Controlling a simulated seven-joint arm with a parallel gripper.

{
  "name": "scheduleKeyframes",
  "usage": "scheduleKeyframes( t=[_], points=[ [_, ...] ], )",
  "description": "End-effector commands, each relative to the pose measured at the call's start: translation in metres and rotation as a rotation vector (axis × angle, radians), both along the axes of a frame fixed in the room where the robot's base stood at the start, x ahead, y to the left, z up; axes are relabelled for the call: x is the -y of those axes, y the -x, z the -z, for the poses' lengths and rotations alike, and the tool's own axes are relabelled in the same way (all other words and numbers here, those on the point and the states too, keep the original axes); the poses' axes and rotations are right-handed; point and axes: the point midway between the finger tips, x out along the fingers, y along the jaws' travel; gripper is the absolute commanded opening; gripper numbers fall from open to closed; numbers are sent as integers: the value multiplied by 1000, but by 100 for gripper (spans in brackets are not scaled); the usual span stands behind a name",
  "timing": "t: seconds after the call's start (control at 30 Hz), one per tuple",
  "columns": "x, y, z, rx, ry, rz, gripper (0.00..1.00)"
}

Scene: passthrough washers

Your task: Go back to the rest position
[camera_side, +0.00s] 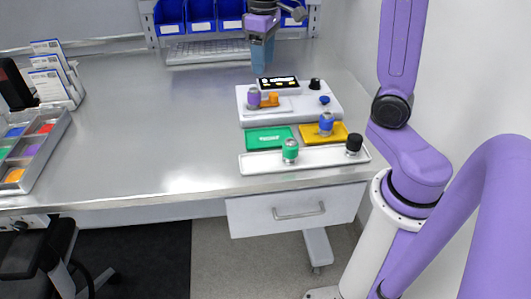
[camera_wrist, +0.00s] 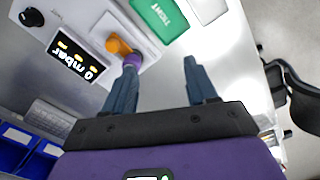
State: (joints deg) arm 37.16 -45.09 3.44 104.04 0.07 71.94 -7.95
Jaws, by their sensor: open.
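My gripper (camera_side: 262,55) is raised above the back of the bench, behind and above the white instrument. In the wrist view my gripper (camera_wrist: 160,66) has its two blue fingers well apart, with nothing between them. The white instrument (camera_side: 325,113) carries a black display, a black knob (camera_side: 315,84) and a blue knob (camera_side: 324,100). A purple cylinder (camera_side: 254,97) stands upright on it beside an orange piece (camera_side: 273,99). In the wrist view the purple cylinder (camera_wrist: 133,61) lies by the left fingertip in the picture; the gap between them is hard to judge.
A green mat (camera_side: 262,141) and a yellow mat (camera_side: 311,137) bearing a blue part (camera_side: 326,123) lie in front. A white tray (camera_side: 262,165) holds a green part (camera_side: 290,151) and a black part (camera_side: 354,145). Blue bins (camera_side: 200,14) and a keyboard (camera_side: 205,52) are behind. The bench's left-middle is clear.

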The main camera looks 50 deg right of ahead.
Motion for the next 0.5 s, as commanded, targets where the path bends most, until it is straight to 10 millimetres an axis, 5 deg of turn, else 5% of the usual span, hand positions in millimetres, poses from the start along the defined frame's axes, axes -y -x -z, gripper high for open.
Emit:
scheduleKeyframes(
  t=[0.2,0.5],
  points=[
    [-52,52,17,4,-1,-198,57],
    [-92,135,44,9,-5,-463,57]
  ],
)
